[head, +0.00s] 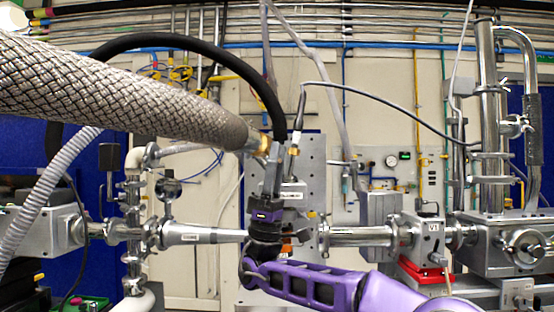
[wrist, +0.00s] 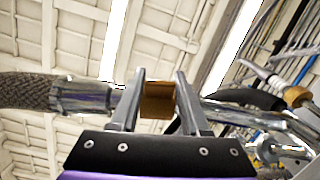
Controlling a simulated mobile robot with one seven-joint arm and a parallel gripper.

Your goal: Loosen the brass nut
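The brass nut (head: 258,143) sits at the end of a thick braided metal hose (head: 130,95), high in the middle of the head view, partly hidden by my fingers. In the wrist view the brass nut (wrist: 157,100) lies between the two grey fingers of my gripper (wrist: 160,95), and it fills the gap between their tips. My gripper (head: 271,150) points upward in the head view, shut on the nut from below. In the wrist view the hose's smooth collar (wrist: 85,98) is left of the nut and a metal pipe continues to its right.
A black hose (head: 190,42) arches down just behind my gripper. A smaller brass fitting (head: 294,151) on a thin dark cable hangs close to its right. A horizontal steel beam pipe (head: 200,235) runs below, with a valve block (head: 430,232) at right.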

